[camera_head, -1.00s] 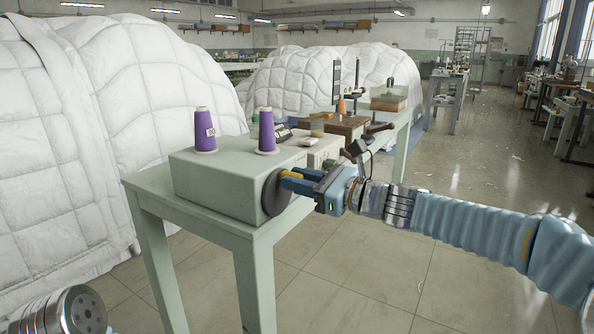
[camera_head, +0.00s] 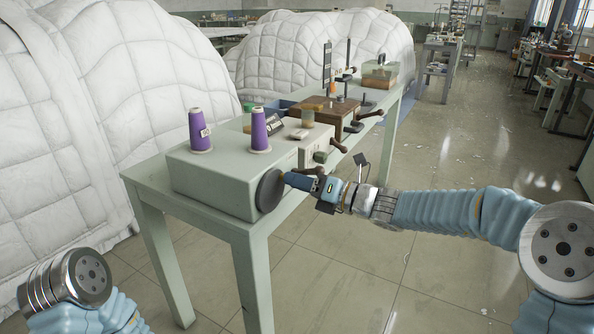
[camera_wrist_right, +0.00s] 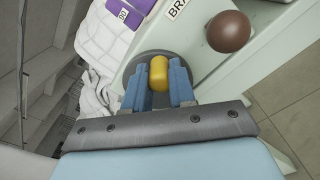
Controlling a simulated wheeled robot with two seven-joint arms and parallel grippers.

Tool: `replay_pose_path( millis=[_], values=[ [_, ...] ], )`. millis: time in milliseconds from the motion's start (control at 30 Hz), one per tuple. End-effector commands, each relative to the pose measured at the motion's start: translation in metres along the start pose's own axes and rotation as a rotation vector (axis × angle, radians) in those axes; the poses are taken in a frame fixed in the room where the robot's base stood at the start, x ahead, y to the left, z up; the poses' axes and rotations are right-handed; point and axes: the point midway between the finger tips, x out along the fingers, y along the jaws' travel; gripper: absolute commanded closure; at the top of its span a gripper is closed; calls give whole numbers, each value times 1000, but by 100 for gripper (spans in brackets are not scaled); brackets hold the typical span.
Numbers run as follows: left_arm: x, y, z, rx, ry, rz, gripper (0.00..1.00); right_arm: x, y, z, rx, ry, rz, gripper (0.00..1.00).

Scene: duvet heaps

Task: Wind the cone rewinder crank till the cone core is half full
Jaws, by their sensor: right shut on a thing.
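The rewinder is a grey-green box (camera_head: 215,182) on a pale table, with a dark round crank disc (camera_head: 270,191) on its right end. Two purple thread cones (camera_head: 200,131) (camera_head: 260,130) stand upright on top; I cannot tell which is the core to fill. My right gripper (camera_head: 291,180) is at the disc. In the right wrist view its blue fingers (camera_wrist_right: 158,86) are shut on the yellow crank handle (camera_wrist_right: 158,72), in front of the disc (camera_wrist_right: 133,66). The handle is hidden in the head view. My left gripper is out of view; only part of that arm shows at lower left.
The wrist view shows a brown knob (camera_wrist_right: 229,31) close to my right gripper. White duvet heaps (camera_head: 150,80) fill the left; floor at right is open.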

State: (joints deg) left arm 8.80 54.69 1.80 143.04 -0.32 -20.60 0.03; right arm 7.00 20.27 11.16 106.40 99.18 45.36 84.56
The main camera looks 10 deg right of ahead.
Motion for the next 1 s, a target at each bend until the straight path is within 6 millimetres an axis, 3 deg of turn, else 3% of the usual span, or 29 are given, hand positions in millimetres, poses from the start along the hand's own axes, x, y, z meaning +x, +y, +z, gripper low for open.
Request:
replay_pose_path(
  millis=[1000],
  values=[
    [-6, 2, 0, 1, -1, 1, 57, 0, -28, -28, 966, 3, -3, 100]
  ],
)
